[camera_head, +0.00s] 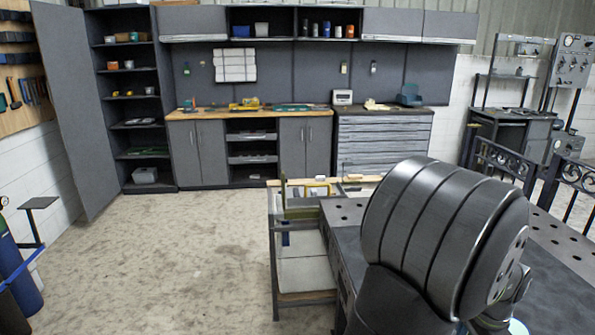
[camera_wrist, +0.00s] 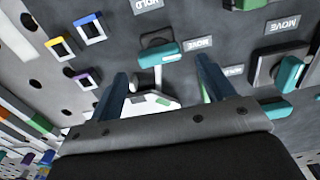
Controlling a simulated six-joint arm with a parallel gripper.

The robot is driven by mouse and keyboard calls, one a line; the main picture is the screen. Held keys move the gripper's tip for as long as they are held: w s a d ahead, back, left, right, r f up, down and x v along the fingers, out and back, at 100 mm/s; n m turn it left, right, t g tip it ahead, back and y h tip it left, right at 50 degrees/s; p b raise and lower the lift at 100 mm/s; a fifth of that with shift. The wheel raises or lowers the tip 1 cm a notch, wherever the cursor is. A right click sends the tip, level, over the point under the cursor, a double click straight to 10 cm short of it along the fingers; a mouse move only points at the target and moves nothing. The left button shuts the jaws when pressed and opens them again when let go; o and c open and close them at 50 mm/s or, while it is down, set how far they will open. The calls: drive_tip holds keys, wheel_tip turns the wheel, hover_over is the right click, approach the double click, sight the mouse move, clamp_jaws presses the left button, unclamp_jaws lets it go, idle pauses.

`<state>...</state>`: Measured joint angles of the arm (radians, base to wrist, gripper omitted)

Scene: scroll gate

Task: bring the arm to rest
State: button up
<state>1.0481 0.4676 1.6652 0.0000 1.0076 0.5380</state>
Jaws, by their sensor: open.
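My gripper (camera_wrist: 162,66) shows in the wrist view with its two dark fingers spread apart. Between and beyond the fingertips is a teal-handled part (camera_wrist: 158,55) on a grey stem, and I cannot tell how far it is from the fingers. A white piece (camera_wrist: 150,105) lies below it, partly hidden by my gripper. In the head view my arm's dark, ribbed link fills the right foreground, and my gripper cannot be seen there.
The wrist view shows a dark holed surface (camera_wrist: 110,25) with upside-down MOVE and HOLD labels, another teal handle (camera_wrist: 289,73) and square frames with coloured edges (camera_wrist: 90,28). In the head view a dark bench top (camera_head: 345,212) lies beside my arm; open floor (camera_head: 190,250) is left.

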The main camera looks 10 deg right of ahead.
wheel_tip(320, 180, up, 14)
wheel_tip(320, 180, down, 18)
drive_tip(key=shift+r, duration=0.1)
drive_tip(key=shift+n, duration=0.3)
drive_tip(key=n, duration=0.4)
drive_tip(key=shift+n, duration=0.4)
drive_tip(key=n, duration=1.2)
